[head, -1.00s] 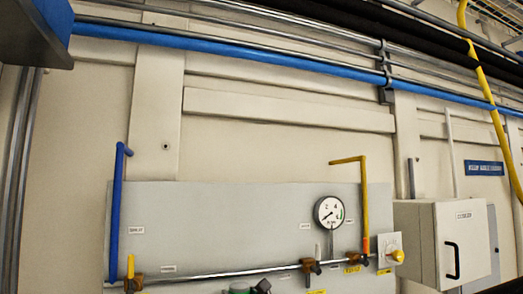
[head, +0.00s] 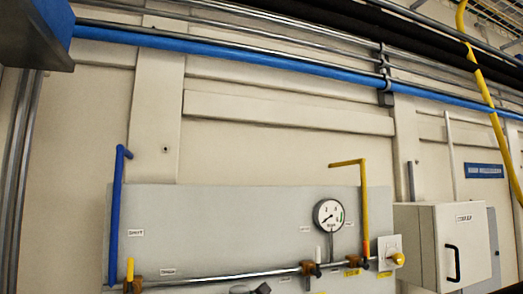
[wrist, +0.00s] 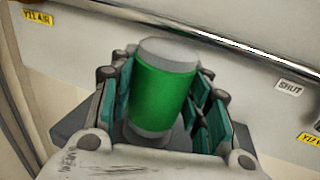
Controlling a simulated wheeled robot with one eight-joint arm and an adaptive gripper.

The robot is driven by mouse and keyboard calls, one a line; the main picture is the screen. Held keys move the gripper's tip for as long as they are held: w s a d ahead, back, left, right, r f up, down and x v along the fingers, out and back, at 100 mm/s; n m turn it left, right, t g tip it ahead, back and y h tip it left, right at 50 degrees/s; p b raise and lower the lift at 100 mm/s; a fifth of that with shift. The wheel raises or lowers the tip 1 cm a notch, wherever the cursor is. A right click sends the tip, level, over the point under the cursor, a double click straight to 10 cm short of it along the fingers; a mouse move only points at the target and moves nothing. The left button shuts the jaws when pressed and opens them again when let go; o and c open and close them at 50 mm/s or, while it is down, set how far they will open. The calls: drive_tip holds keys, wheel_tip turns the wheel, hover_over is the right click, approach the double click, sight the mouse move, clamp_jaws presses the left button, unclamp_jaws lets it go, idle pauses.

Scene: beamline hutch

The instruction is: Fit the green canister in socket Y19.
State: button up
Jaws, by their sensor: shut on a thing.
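The green canister (wrist: 166,88), with grey end caps, stands between the teal-padded fingers of my gripper (wrist: 160,100) in the wrist view. The gripper is shut on it, with pads on both sides. The canister's lower end is partly hidden by the gripper. In the head view, only a small grey piece, perhaps the canister's top (head: 238,290), shows at the bottom edge, in front of the panel. No socket marked Y19 can be made out in either view.
A grey panel (head: 230,225) carries a blue lever (head: 117,215), a yellow lever (head: 364,200), a gauge (head: 328,214) and a horizontal pipe (head: 220,278). A white cabinet (head: 440,245) stands at right. In the wrist view, the pipe (wrist: 225,42) runs close behind the canister.

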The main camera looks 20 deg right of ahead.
drive_tip(key=shift+s+f+b, duration=0.1)
drive_tip(key=shift+f+b, duration=0.35)
drive_tip(key=shift+f, duration=0.1)
idle(0.4)
drive_tip(key=shift+s+a+f, duration=0.1)
idle(1.1)
drive_tip(key=o, duration=1.3)
wheel_tip(320, 180, up, 10)
